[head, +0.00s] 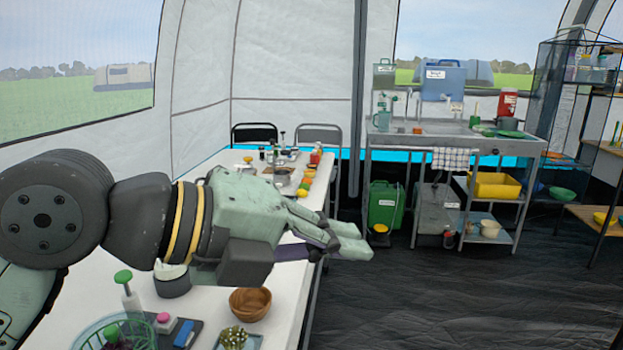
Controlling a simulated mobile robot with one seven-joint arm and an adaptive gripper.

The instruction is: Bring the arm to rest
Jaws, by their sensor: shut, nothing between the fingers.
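My arm reaches in from the left in the head view, held above the white table (85,307). My gripper (352,243) is at its end, pale green with dark finger links, pointing right past the table's right edge. Its fingers are shut with nothing between them. The gripper is apart from the things on the table and hides part of the table's middle.
Below the arm are a wooden bowl (250,303), a dark pot (172,284), a green-topped pump bottle (130,296) and a wire basket (90,335). Several items crowd the table's far end. A metal sink stand (455,140) stands at the back right. The dark floor (450,300) is clear.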

